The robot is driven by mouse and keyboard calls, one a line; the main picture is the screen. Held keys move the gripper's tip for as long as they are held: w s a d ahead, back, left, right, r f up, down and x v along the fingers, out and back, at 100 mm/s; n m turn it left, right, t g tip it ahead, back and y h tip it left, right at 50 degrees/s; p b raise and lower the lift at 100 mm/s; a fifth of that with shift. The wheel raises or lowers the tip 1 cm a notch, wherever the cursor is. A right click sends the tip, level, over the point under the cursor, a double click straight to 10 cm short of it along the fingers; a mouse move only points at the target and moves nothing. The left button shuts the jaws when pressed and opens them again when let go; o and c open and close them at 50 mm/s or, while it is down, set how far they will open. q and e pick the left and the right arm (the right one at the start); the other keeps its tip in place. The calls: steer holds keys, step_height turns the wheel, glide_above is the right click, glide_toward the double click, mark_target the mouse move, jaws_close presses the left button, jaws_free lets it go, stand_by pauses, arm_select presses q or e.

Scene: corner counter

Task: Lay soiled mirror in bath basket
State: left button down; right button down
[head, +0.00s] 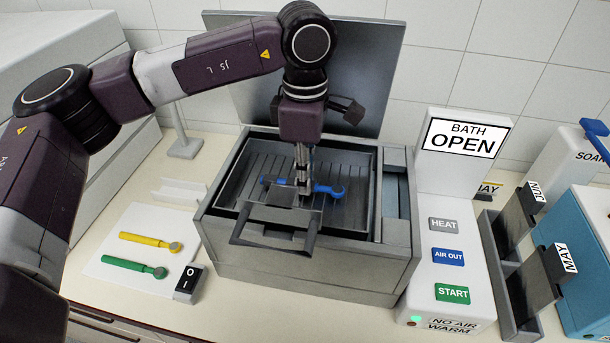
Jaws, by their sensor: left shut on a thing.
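A blue-handled mirror (325,189) lies across the grey wire basket (355,213) inside the open bath (300,268), roughly level, with its round end to the right. My left gripper (303,189) comes down from above and is shut on the mirror's handle. I cannot tell whether the mirror touches the basket floor. The gripper hides the middle of the handle. The basket's handle (272,243) stands at the front rim. My right gripper is not in view.
A yellow mirror (143,241) and a green mirror (128,265) lie on a white mat (150,220) at left, beside a black-and-white switch block (189,283). The bath lid (375,60) stands raised behind. A control panel (440,205) reading "BATH OPEN" and MAY and JUN racks (520,265) stand right.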

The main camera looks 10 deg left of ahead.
arm_select(q)
steer(key=shift+f+b, duration=0.4)
steer(key=c, duration=1.9)
jaws_free()
steer(key=shift+r, duration=0.1)
steer(key=shift+r+p, duration=2.5)
steer(key=shift+r, duration=1.8)
steer(key=shift+d, duration=0.1)
